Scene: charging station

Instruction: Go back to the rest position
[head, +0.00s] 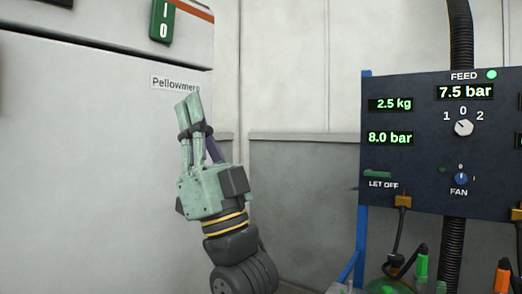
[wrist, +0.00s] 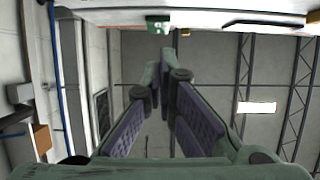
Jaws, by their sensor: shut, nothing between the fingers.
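My gripper (head: 189,103) is raised in front of the white cabinet (head: 90,150) in the head view, left of the middle. Its fingers point up and lie close together, and it holds nothing. In the head view the fingertips overlap the edge of a label reading "Pellowmere" (head: 172,84). I cannot tell whether they touch the cabinet. In the wrist view my gripper (wrist: 168,62) points toward the ceiling, with its fingertips near each other and nothing between them.
A dark panel (head: 405,150) at the right carries readouts, a FEED knob (head: 463,128) and a FAN knob (head: 461,179). A green 1/0 switch (head: 163,22) is on the cabinet above my gripper. Hoses and coloured connectors crowd the lower right. Between gripper and panel is bare wall.

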